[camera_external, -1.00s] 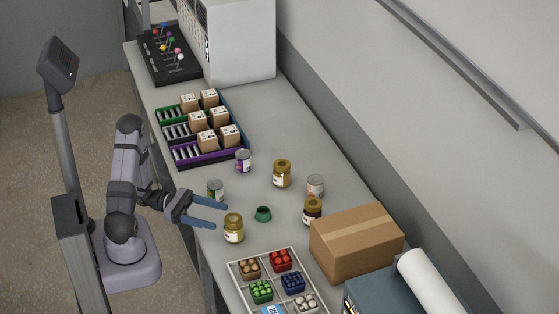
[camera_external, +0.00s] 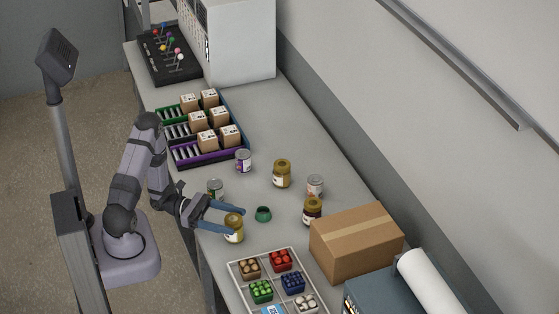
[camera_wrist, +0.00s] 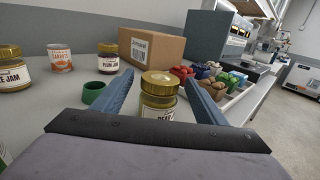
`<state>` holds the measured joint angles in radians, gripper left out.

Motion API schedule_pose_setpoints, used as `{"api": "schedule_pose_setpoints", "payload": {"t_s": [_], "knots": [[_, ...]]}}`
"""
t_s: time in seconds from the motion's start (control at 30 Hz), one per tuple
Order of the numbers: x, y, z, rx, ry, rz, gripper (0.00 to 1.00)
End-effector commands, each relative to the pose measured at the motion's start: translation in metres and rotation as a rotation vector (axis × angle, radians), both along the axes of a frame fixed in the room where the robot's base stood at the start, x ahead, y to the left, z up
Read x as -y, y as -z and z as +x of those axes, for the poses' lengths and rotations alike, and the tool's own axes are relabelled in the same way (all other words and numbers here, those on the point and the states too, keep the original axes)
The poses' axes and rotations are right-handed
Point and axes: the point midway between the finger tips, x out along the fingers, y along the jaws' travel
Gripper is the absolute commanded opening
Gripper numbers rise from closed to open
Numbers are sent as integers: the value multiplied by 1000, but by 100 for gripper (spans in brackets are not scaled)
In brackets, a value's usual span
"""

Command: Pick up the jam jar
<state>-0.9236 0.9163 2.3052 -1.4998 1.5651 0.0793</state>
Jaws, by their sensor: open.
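A jar with a gold lid (camera_wrist: 160,82) and a partly hidden label stands upright between the fingers of my gripper (camera_wrist: 160,75) in the wrist view. In the external view this jar (camera_external: 234,219) stands near the table's front edge, with one blue finger of my gripper (camera_external: 238,221) behind it and one across its front. The fingers are spread, with space between them and the jar. Other gold-lidded jars are a plum jam jar (camera_wrist: 108,58) and a jar whose label ends in "E JAM" (camera_wrist: 10,72). They also show in the external view (camera_external: 312,210) (camera_external: 282,174).
A green ring-like object (camera_external: 263,214) lies just beyond the jar. A carrots can (camera_wrist: 60,59) stands near the plum jam. Other cans (camera_external: 215,188) (camera_external: 243,160) stand to the left. A white tray of coloured items (camera_external: 236,272) and a cardboard box (camera_external: 355,250) lie to the right.

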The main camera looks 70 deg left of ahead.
Motion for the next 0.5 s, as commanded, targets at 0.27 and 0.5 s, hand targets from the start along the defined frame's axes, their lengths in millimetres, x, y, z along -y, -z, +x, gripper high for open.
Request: {"api": "schedule_pose_setpoints", "payload": {"t_s": [0.27, 0.5], "knots": [[9, 0, 10, 1, 0, 1, 66], [8, 0, 10, 1, -1, 1, 49]]}}
